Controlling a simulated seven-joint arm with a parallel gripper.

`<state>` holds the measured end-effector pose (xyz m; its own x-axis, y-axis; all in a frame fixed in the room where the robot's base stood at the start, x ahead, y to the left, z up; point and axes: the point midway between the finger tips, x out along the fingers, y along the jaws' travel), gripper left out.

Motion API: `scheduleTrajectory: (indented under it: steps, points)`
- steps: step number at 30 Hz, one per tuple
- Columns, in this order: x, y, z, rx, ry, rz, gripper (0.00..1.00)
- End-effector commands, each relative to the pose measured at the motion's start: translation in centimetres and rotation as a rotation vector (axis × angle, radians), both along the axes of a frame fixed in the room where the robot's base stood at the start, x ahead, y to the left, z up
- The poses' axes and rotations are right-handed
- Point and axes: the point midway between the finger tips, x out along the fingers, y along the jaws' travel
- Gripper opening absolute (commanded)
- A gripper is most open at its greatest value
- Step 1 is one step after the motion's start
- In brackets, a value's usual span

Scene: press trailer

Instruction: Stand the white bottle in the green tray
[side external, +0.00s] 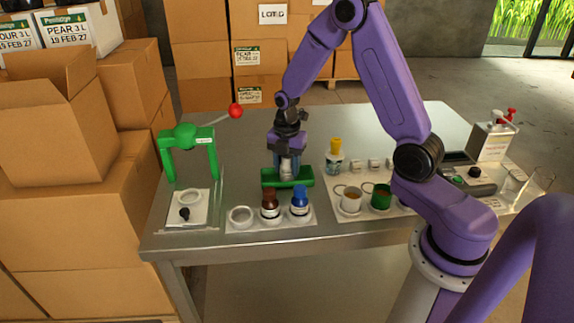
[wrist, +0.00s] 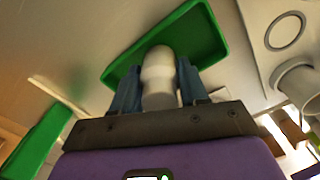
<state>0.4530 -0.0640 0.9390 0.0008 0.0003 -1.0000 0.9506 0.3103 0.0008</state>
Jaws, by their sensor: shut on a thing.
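The white bottle (wrist: 158,75) is between the fingers of my gripper (wrist: 158,88), which is shut on it. In the side view my gripper (side external: 287,160) points down over the green tray (side external: 307,178), and a little of the white bottle (side external: 286,171) shows below the fingers. The bottle looks upright and over the tray's left part. The green tray (wrist: 212,35) lies around and beneath the bottle in the wrist view. The bottle's base is hidden, so I cannot tell whether it touches the tray floor.
In front of the tray stand a brown bottle (side external: 270,205), a blue bottle (side external: 299,201) and a ring dish (side external: 241,215) on a white mat. A green press with a red-knobbed lever (side external: 189,139) stands left. Mugs (side external: 350,201) and a yellow-capped bottle (side external: 335,158) are right. The back table is clear.

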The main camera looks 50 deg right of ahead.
Motion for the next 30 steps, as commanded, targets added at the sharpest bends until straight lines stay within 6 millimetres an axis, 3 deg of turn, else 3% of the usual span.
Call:
scheduleTrajectory:
  steps: [8,9,11,12,23,30]
  points:
    - [0.0,0.0,-0.3,0.0,0.001,0.0,0.04]
    - [0.0,0.0,-0.3,0.0,0.001,0.0,0.47]
    - [0.0,0.0,-0.3,0.0,0.001,0.0,0.66]
    - [0.0,0.0,-0.3,0.0,0.001,0.0,0.69]
    - [0.0,0.0,0.1,-0.001,-0.001,0.0,0.69]
    - [0.1,0.0,3.6,-0.001,-0.008,0.0,0.69]
